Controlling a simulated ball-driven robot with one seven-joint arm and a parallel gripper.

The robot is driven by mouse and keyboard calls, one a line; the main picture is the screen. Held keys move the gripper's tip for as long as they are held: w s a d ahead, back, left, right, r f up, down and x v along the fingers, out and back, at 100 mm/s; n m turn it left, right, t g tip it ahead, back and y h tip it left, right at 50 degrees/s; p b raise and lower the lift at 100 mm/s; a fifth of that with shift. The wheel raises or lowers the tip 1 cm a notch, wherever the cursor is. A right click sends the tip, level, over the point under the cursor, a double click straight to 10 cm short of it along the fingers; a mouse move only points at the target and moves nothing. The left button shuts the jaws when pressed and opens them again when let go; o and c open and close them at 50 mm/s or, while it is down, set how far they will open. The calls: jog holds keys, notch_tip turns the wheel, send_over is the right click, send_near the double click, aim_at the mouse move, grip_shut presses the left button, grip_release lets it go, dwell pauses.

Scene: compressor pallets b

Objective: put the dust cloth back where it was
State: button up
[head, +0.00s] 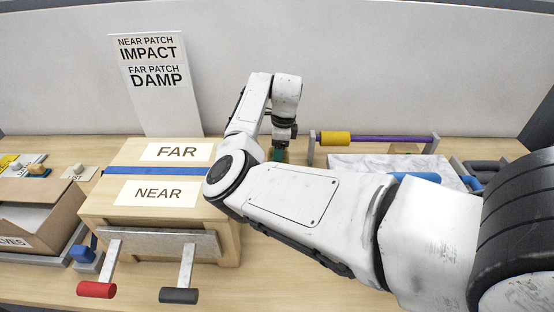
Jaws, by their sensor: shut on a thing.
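My gripper (283,141) points down behind the right side of the wooden box, near the back of the bench. It is shut on a small teal thing (278,155), with a bit of olive-yellow beside it. My arm hides most of this thing, so I cannot tell for sure whether it is the dust cloth. A yellow wrap (335,138) sits around the left part of a purple rod (385,139) held between two grey posts, right of my gripper. I cannot tell whether this wrap is cloth.
The wooden box (118,209) has FAR and NEAR labels, a blue strip, and red (96,290) and dark (178,296) handles in front. A sign (157,90) stands behind. A carton (38,222) is at left, a marble-patterned slab (385,166) at right.

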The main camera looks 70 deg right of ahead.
jog(key=shift+f, duration=1.95)
jog(key=shift+f, duration=0.1)
jog(key=o, duration=1.1)
jog(key=r, duration=0.4)
jog(key=s+r+b, duration=0.1)
jog(key=r, duration=0.7)
jog(key=shift+s+d+r, duration=0.1)
jog(key=shift+s+d, duration=0.15)
